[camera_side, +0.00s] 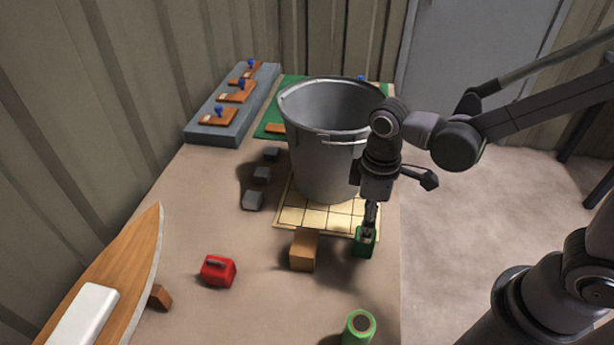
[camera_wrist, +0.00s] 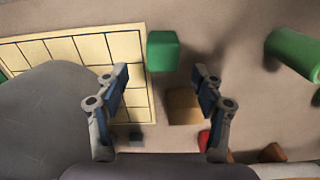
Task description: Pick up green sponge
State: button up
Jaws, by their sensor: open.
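The green sponge (camera_side: 363,246) is a small green block on the brown tabletop near its right edge. It also shows in the wrist view (camera_wrist: 163,51), just above the gap between my fingers. My gripper (camera_side: 369,228) points down over the sponge in the side view and covers part of its top. In the wrist view my gripper (camera_wrist: 160,72) has its two fingers spread wide, with nothing held between them. I cannot tell whether the fingertips touch the sponge.
A tan block (camera_side: 304,250) stands close left of the sponge. A large grey bucket (camera_side: 318,150) sits behind on a yellow tiled mat (camera_side: 292,217). A green cylinder (camera_side: 359,328) is in front, a red can (camera_side: 217,270) to the left. Table between can and mat is clear.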

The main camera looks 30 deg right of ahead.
jog(key=shift+s+a+f, duration=0.1)
jog(key=shift+f, duration=1.25)
jog(key=shift+s+f, duration=0.1)
jog(key=shift+f, duration=1.25)
jog(key=c, duration=1)
